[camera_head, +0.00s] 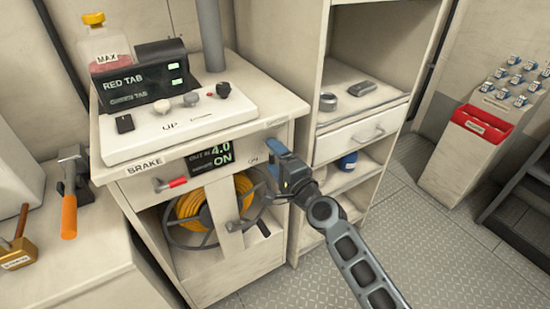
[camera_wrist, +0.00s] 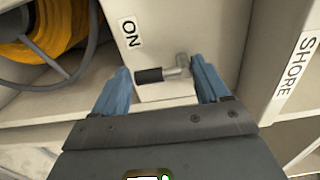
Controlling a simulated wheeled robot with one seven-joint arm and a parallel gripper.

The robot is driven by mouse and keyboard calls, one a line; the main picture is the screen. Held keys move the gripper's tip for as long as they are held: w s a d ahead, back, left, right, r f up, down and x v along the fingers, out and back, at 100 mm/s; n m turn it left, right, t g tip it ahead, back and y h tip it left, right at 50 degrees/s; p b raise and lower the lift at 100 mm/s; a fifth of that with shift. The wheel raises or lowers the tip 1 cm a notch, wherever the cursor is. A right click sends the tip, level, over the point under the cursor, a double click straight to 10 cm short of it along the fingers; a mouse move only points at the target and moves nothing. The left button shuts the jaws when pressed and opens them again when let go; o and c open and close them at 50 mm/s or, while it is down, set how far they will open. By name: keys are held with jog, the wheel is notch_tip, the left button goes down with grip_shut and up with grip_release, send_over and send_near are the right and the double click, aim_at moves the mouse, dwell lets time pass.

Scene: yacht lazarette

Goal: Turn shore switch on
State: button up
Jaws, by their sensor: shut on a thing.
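The shore switch is a short metal lever (camera_wrist: 180,66) with a black grip (camera_wrist: 150,76). In the wrist view it lies nearly level, grip to the left, just below an ON label (camera_wrist: 130,32). A SHORE label (camera_wrist: 296,72) is on the panel edge to its right. My gripper (camera_wrist: 162,80) is shut on the lever, with one blue finger at the grip end and the other at the metal end. In the head view my gripper (camera_head: 284,172) is at the cabinet's front right corner and hides the lever.
Left of my gripper are a yellow hose reel (camera_head: 196,212), a red-handled BRAKE lever (camera_head: 171,184) and a display (camera_head: 210,156) reading 4.0 and ON. An open shelf unit (camera_head: 335,140) stands close on the right. Floor (camera_head: 400,215) is free at the right.

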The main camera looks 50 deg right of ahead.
jog(key=o, duration=0.8)
jog(key=shift+s+d+f, duration=0.1)
jog(key=shift+f, duration=0.15)
jog(key=shift+o, duration=1.1)
jog(key=shift+r, duration=0.1)
jog(key=b+v, duration=0.1)
jog(key=v, duration=0.6)
jog(key=shift+s, duration=0.35)
